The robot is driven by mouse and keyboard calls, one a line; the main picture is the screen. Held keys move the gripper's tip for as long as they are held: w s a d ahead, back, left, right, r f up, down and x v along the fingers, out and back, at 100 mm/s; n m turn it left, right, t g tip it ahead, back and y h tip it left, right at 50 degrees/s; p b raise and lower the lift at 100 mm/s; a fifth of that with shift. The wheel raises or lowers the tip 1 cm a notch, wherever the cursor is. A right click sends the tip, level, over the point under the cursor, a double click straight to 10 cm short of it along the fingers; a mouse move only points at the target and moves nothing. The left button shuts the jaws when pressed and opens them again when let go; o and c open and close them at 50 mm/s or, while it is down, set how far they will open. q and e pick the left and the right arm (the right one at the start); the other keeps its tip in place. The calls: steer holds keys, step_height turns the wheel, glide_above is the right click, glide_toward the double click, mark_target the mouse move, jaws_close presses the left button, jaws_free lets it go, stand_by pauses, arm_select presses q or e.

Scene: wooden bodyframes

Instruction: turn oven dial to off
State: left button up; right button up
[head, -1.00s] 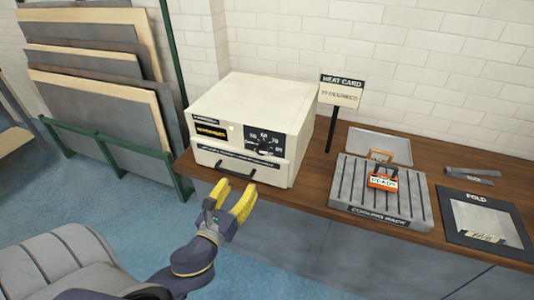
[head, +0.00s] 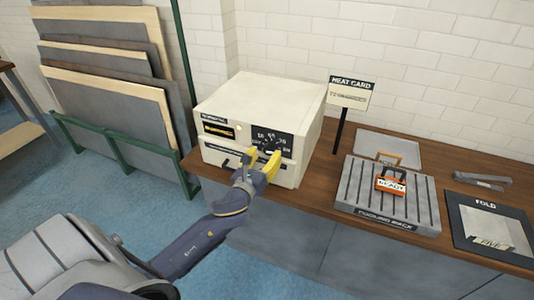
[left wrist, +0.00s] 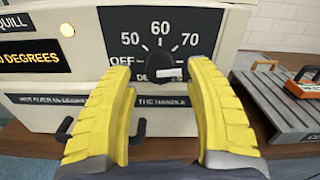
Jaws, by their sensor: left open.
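The cream oven (head: 262,120) stands on the wooden bench, its front panel facing me. Its black dial (left wrist: 161,66) sits on a dark scale marked OFF, 50, 60 and 70 in the left wrist view. A white mark on the dial shows at its lower right; OFF is at the left of the scale. My left gripper (head: 262,160) is open in front of the dial. In the left wrist view its yellow fingers (left wrist: 162,80) stand on either side of the dial, apart from each other. Whether they touch the dial I cannot tell. My right gripper is not in view.
The oven's dark handle (left wrist: 100,130) is below the dial. A heat card sign (head: 351,92) stands right of the oven. Sheets lean in a green rack (head: 120,150) at left.

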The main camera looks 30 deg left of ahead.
arm_select(q)
steer(key=shift+w+a, duration=0.1)
steer(key=shift+w, duration=0.7)
jaws_close()
